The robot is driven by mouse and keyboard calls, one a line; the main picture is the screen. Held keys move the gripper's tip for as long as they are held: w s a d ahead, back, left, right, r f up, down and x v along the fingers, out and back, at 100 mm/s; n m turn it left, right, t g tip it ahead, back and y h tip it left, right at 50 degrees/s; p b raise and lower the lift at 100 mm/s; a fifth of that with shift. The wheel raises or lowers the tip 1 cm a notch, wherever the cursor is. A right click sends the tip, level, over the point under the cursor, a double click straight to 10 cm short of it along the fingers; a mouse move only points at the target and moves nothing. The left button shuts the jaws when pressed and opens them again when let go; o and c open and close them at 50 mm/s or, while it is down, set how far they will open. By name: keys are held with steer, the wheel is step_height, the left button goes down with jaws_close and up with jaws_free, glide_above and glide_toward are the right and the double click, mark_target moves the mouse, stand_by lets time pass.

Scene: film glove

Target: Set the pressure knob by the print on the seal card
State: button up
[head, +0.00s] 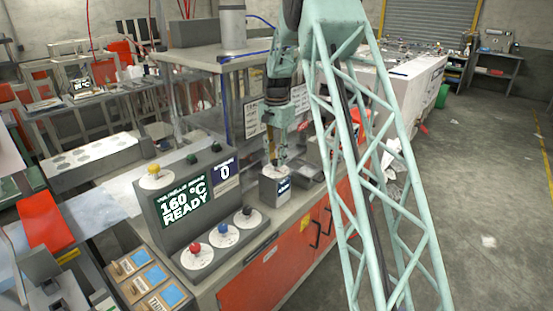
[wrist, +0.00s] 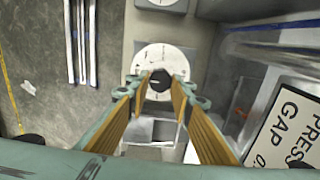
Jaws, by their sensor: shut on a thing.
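I cannot make out which thing is the seal card. A large sign (wrist: 288,120) at the right of the wrist view reads "PRESS GAP".
A grey console (head: 186,208) left of the box shows "160 °C READY". A yellow knob (head: 154,169) tops it; red (head: 195,247), blue (head: 221,228) and black (head: 246,210) knobs stand before it. Wooden blocks with blue squares (head: 155,274) lie lower left. A metal frame stands behind.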

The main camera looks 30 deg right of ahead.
mark_target(276, 160)
steer(key=shift+n, duration=0.5)
steer(key=n+p, duration=0.1)
steer(key=n, duration=0.2)
steer(key=shift+w+n, duration=0.1)
steer(key=shift+n, duration=0.2)
steer(key=shift+a+n+p, duration=0.1)
steer(key=shift+n+p, duration=0.35)
steer(key=shift+n, duration=1.65)
steer(key=o, duration=0.9)
steer(key=shift+r, duration=0.1)
steer(key=shift+r, duration=5.9)
